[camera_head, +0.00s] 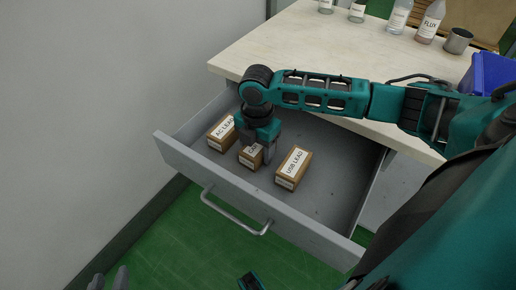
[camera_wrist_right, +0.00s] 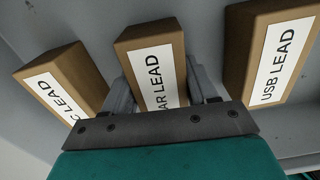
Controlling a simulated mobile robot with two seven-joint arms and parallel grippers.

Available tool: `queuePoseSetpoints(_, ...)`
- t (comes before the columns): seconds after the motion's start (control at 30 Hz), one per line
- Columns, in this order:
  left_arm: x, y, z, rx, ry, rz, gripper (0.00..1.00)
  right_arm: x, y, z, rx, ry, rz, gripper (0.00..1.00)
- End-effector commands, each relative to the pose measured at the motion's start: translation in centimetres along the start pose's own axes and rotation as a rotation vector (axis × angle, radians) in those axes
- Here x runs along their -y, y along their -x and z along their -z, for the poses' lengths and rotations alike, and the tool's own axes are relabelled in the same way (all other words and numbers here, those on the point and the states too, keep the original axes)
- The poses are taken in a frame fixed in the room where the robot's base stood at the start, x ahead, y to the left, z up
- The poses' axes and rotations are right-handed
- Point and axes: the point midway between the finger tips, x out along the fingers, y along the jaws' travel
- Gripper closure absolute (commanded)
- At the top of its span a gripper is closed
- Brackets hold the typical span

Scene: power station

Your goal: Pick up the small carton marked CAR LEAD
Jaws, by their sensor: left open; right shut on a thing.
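The small brown carton marked CAR LEAD (camera_head: 250,157) stands in the open drawer between two other cartons. Its label is partly covered in the head view and reads "AR LEAD" in the right wrist view (camera_wrist_right: 152,45). My right gripper (camera_head: 258,150) reaches down into the drawer with its fingers on both sides of this carton, shut on it. The right wrist view shows the grey fingers against the carton's sides. Whether it is clear of the drawer floor I cannot tell. My left gripper (camera_head: 108,279) shows only its grey fingertips, apart and empty, at the lower left edge.
The AC LEAD carton (camera_head: 221,134) is close on the left and the USB LEAD carton (camera_head: 293,168) on the right. The drawer's front wall (camera_head: 255,202) carries a handle. The worktop (camera_head: 290,45) overhangs behind, with bottles, a metal cup (camera_head: 457,41) and a blue bin (camera_head: 490,74).

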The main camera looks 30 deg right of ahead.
Motion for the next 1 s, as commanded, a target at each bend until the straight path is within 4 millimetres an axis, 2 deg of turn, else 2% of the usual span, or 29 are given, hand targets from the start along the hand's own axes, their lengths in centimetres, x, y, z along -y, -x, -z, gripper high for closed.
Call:
queuePoseSetpoints(0.03,0.0,0.0,0.0,0.000,0.000,0.000,0.57,0.0,0.0,0.0,0.000,0.000,0.000,0.52)
queuePoseSetpoints(0.27,0.0,0.0,0.0,0.000,-0.001,0.000,0.57,0.0,0.0,0.0,0.000,0.000,-0.001,0.74)
queuePoseSetpoints(0.57,0.1,0.2,0.1,0.002,-0.009,-0.001,0.57,-0.1,0.5,0.0,0.000,0.000,-0.002,0.76)
queuePoseSetpoints(0.67,0.1,0.5,0.4,0.004,-0.011,-0.001,0.57,-0.1,1.7,0.0,0.000,0.000,-0.005,0.76)
queuePoseSetpoints(0.77,0.1,0.9,1.0,0.006,-0.011,-0.001,0.57,-0.1,3.8,-0.1,0.001,0.001,-0.005,0.76)
queuePoseSetpoints(1.0,0.0,2.2,2.8,0.007,-0.011,-0.001,0.57,-0.1,10.8,-0.1,0.001,0.001,-0.006,0.76)
